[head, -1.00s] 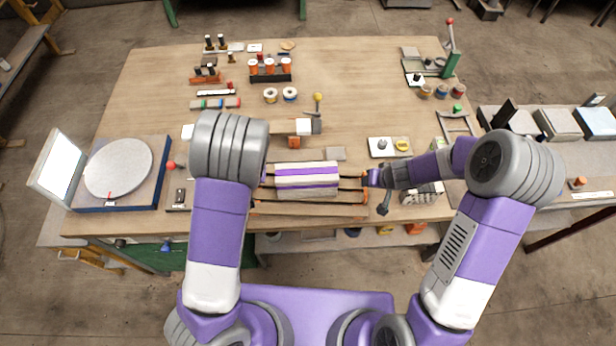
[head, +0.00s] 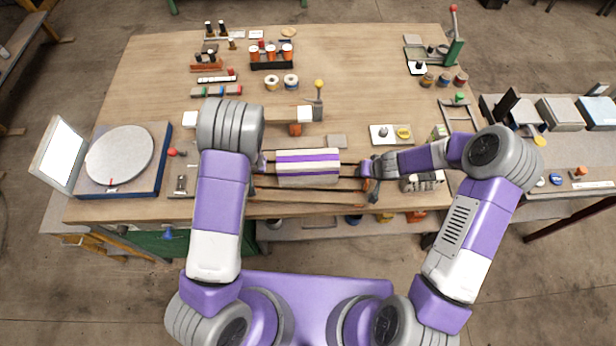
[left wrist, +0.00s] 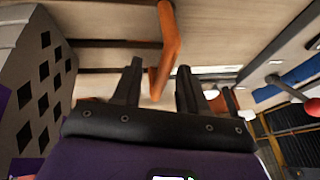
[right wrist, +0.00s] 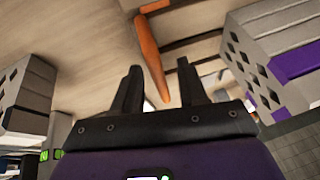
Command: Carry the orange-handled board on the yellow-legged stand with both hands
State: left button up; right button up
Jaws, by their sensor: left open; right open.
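The board (head: 310,190) shows as thin wooden rails near the table's front, under a pale hollow brick (head: 308,177) with purple stripes. Its right orange handle (head: 366,185) is beside my right gripper (head: 370,170). In the right wrist view the orange handle (right wrist: 150,55) runs between the open fingers (right wrist: 158,85). In the left wrist view the other orange handle (left wrist: 168,50) runs between my left gripper's open fingers (left wrist: 158,80). Neither gripper clasps a handle. My left arm hides most of the left gripper in the head view.
A turntable (head: 118,160) stands on the left. Behind the brick is a small post with a yellow knob (head: 319,84).

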pick_arm(q)
jog(key=shift+f, duration=0.2)
pick_arm(e)
jog(key=shift+f, duration=0.25)
pick_arm(q)
jog(key=shift+c, duration=0.3)
pick_arm(e)
jog(key=shift+c, duration=0.3)
pick_arm(q)
grip_shut()
pick_arm(e)
grip_shut()
pick_arm(q)
jog(key=shift+w, duration=0.1)
pick_arm(e)
jog(key=shift+w+a+r, duration=0.1)
